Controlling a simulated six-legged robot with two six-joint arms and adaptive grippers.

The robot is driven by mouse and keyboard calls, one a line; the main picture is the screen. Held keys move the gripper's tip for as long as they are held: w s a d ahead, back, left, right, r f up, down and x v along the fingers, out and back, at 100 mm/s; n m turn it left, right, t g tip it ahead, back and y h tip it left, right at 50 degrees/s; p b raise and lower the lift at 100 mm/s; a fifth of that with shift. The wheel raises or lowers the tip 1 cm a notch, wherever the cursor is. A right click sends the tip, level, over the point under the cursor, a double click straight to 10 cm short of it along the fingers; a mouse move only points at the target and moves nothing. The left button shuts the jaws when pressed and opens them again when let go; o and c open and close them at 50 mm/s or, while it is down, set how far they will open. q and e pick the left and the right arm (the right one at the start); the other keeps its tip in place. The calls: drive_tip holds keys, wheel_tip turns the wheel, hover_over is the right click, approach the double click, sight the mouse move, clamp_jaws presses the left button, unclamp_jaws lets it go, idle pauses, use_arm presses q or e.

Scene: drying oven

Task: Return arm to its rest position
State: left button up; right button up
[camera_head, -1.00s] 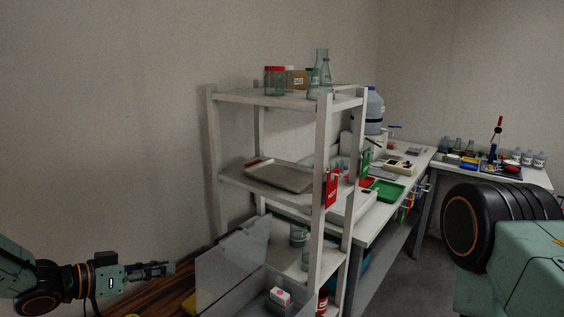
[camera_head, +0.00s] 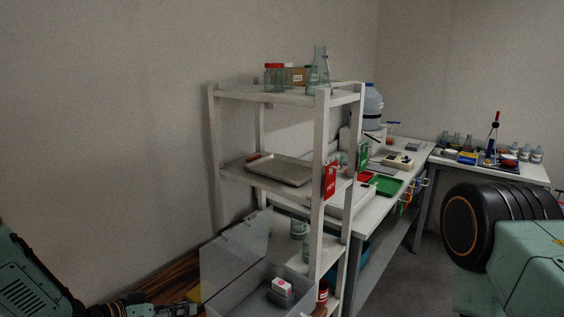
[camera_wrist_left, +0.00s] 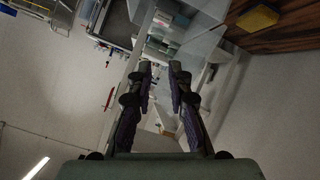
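My left gripper (camera_head: 188,308) is low in the head view, at the bottom edge and left of the clear box. Part of its arm is cut off by the frame. In the left wrist view my left gripper (camera_wrist_left: 161,70) shows two dark fingers standing apart with nothing between them, so it is open and empty. My right gripper is out of view.
A white shelf rack (camera_head: 319,145) stands in the centre, holding glassware and a metal tray (camera_head: 280,170). A clear box (camera_head: 245,285) with a raised lid sits close right of my left gripper. A workbench (camera_head: 375,215) runs behind. Bare wall fills the left.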

use_arm(q)
drive_tip(key=s+d+f+n+g+y, duration=0.1)
drive_tip(key=s+f+g+y, duration=0.1)
drive_tip(key=s+f, duration=0.45)
drive_tip(key=s+f+n+g+y, duration=0.1)
drive_tip(key=s+f+g+y, duration=0.15)
drive_tip(key=s, duration=0.75)
drive_tip(key=s+d+f+n+g+y, duration=0.1)
drive_tip(key=s+f+g, duration=0.1)
drive_tip(key=s+f, duration=0.45)
drive_tip(key=s+a+g+y, duration=0.2)
drive_tip(key=s+a+g, duration=0.1)
drive_tip(key=s, duration=0.9)
wheel_tip(320, 180, down, 17)
drive_tip(key=b, duration=1.7)
drive_tip(key=shift+s+a+r, duration=0.15)
drive_tip(key=shift+s, duration=0.1)
drive_tip(key=shift+s+r+t, duration=0.1)
drive_tip(key=shift+t, duration=0.15)
